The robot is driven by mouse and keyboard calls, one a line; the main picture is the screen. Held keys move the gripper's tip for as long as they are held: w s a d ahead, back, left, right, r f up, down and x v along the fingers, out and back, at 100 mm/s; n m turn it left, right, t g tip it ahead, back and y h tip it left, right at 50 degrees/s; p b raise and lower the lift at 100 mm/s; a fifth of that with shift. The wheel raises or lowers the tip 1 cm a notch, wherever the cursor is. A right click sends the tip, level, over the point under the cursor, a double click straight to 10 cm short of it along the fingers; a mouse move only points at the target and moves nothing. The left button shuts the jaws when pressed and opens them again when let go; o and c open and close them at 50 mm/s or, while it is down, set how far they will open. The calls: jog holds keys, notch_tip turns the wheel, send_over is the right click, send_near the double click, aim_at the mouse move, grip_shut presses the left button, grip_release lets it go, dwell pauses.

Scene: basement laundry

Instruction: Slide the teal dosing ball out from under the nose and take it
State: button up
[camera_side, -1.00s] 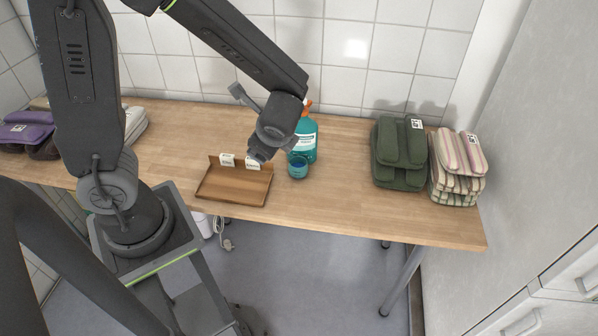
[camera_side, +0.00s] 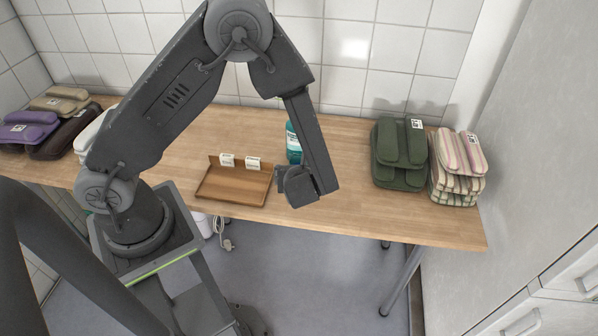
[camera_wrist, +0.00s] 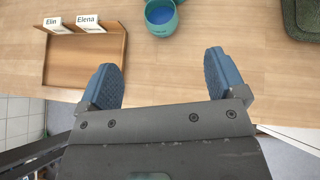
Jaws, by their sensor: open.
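The teal dosing ball (camera_wrist: 161,19) is an open cup with a blue inside, standing on the worktop at the top of the wrist view. My arm hides it in the side view. The teal bottle (camera_side: 292,143) stands at the back of the worktop, partly hidden by my forearm. A teal edge, probably the bottle's, shows just past the ball at the top of the wrist view. The nose cannot be made out. My gripper (camera_wrist: 163,80) is open and empty, with its blue pads apart. The ball lies beyond the fingertips, roughly in line with the gap between them.
A wooden tray (camera_side: 231,201) with two name cards, "Elin" (camera_wrist: 55,24) and "Elena" (camera_wrist: 89,23), lies left of the ball. Green folded textiles (camera_side: 398,180) and striped ones (camera_side: 457,190) are stacked at the right. The worktop between ball and green stack is bare.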

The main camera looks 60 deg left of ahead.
aim_at(298, 161)
jog(key=x, duration=1.3)
jog(key=shift+w+a+f, duration=0.15)
jog(key=shift+a+f, duration=0.05)
jog(key=shift+a, duration=0.1)
jog(key=c, duration=1)
jog(key=shift+o, duration=0.2)
jog(key=shift+s+d, duration=3)
jog(key=shift+d, duration=0.05)
jog(key=o, duration=1)
